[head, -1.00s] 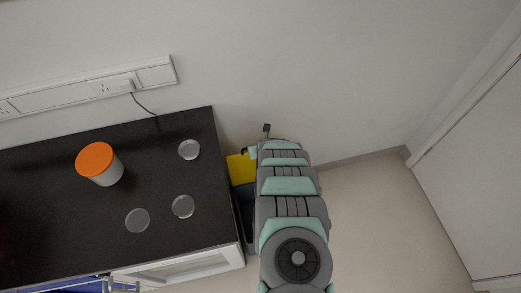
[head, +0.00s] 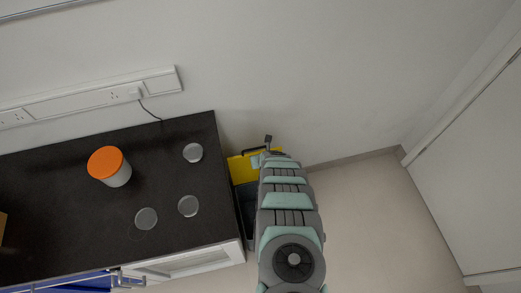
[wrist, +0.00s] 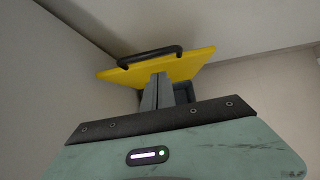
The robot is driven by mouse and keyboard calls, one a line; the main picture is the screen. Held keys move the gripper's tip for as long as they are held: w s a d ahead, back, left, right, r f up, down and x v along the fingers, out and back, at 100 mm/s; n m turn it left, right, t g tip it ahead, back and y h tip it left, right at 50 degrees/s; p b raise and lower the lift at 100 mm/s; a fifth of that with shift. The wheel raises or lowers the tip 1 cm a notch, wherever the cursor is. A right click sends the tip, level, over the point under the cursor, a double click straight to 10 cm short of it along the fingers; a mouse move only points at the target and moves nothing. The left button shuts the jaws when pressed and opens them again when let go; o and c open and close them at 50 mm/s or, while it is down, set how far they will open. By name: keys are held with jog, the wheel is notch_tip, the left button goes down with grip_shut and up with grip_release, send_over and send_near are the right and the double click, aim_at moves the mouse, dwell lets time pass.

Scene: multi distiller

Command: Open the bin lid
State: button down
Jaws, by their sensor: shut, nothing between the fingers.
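The yellow bin lid (head: 240,167) shows beside the right end of the dark counter, partly covered by my arm. A dark part of the bin (head: 246,205) shows below it in the head view. In the wrist view the lid (wrist: 190,66) is a tilted yellow panel with a black bar handle (wrist: 150,55) along its upper edge. My gripper (wrist: 165,78) is shut and empty, its fingertips in front of the lid's lower middle. I cannot tell whether they touch it. A dark part of the bin also shows behind the fingers.
The dark counter (head: 100,225) carries an orange-lidded jar (head: 108,166) and several clear round discs. A wall with a socket strip (head: 100,97) stands behind. Floor (head: 375,220) is clear at right, with a door (head: 475,165) beyond.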

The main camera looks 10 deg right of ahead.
jog(key=w+r+b, duration=0.4)
jog(key=r, duration=0.4)
jog(key=shift+w+r, duration=0.25)
jog(key=shift+r, duration=0.1)
jog(key=shift+a, duration=0.1)
